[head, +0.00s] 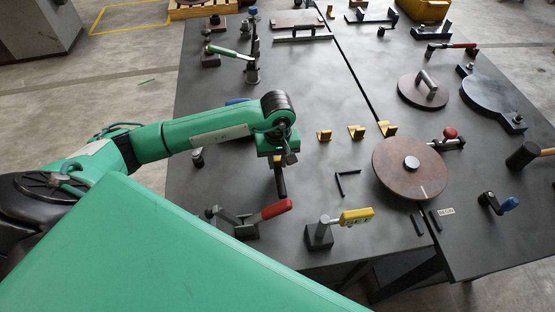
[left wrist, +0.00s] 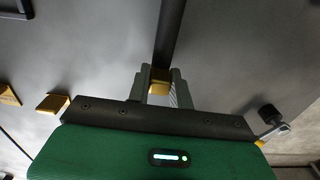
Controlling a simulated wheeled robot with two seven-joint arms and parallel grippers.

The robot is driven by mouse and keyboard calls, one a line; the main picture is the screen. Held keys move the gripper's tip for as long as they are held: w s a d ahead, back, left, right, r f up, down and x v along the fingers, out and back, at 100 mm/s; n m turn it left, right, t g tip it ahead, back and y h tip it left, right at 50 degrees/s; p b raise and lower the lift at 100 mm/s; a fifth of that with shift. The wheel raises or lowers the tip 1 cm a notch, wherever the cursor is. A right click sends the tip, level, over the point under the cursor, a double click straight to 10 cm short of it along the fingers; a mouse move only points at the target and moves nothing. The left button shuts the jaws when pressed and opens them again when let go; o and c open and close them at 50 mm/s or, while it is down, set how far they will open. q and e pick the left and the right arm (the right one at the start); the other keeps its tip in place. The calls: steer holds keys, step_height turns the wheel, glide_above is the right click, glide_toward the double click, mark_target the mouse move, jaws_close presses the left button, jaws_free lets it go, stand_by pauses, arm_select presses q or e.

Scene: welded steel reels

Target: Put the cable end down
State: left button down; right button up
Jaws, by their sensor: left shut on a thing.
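My left gripper (head: 278,165) is over the dark table (head: 320,90), left of the brown disc. It is shut on the cable end, a black rod-like piece (head: 281,184) that points down below the jaws in the head view. In the left wrist view the gripper (left wrist: 160,88) has its fingers on either side of a brass-coloured part (left wrist: 160,80), and the black cable end (left wrist: 169,35) runs away from it toward the top edge. I cannot tell whether its lower end touches the table. My right gripper is not in view.
A red-handled clamp (head: 268,212) and a yellow-handled tool (head: 345,219) stand near the front edge. Several brass angle blocks (head: 356,132) and a brown disc (head: 410,168) lie to the right. Thin black strips (head: 347,182) lie between. The table behind the gripper is mostly clear.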

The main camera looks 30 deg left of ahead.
arm_select(q)
steer(key=shift+f, duration=0.45)
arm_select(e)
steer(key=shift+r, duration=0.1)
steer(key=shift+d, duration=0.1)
arm_select(q)
steer(key=shift+f, duration=0.2)
steer(key=c, duration=1.3)
jaws_free()
steer(key=shift+o, duration=0.2)
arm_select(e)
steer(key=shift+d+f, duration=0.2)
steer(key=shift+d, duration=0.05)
arm_select(q)
steer(key=shift+r, duration=0.15)
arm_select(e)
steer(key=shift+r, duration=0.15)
